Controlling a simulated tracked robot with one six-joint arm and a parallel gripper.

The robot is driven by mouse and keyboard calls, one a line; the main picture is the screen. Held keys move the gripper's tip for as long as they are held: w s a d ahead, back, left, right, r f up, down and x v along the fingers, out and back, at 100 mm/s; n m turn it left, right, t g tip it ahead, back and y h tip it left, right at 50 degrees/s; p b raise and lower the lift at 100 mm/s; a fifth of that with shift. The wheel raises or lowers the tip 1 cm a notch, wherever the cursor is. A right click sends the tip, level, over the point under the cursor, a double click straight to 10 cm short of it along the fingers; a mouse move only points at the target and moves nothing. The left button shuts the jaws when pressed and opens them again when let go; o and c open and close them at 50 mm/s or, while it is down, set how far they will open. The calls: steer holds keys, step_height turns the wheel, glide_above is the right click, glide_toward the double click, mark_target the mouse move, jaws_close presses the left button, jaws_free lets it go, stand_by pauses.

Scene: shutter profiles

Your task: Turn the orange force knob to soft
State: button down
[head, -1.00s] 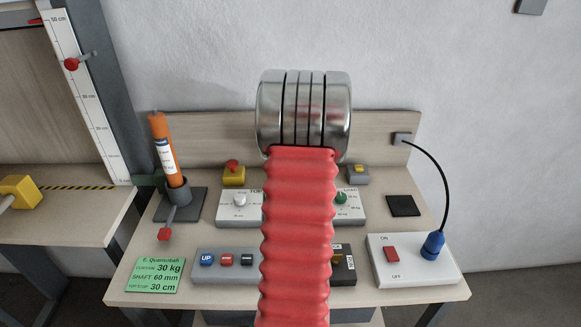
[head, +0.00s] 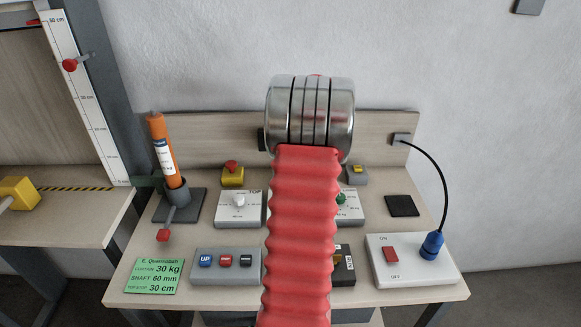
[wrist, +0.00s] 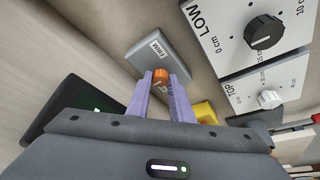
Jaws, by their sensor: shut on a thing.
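The orange force knob (wrist: 160,74) shows in the wrist view, on a small grey box (wrist: 150,50) with a label that seems to read FIRM. My gripper (wrist: 160,82) has its two pale purple fingers on either side of the knob and is shut on it. The fingers hide part of the knob and of the box's near side. I cannot tell which way the knob points. In the head view my arm hides the knob and the gripper.
In the wrist view, a black knob (wrist: 264,32) on a panel marked LOW and a white knob (wrist: 270,99) on a TOP panel lie to the right. A yellow block (wrist: 205,112) is close to the right finger. A dark screen (wrist: 70,107) is at left.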

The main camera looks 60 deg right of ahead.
steer(key=c, duration=1.6)
jaws_free()
steer(key=shift+o, duration=0.2)
steer(key=v, duration=1.3)
steer(key=shift+r, duration=0.3)
steer(key=shift+s, duration=0.1)
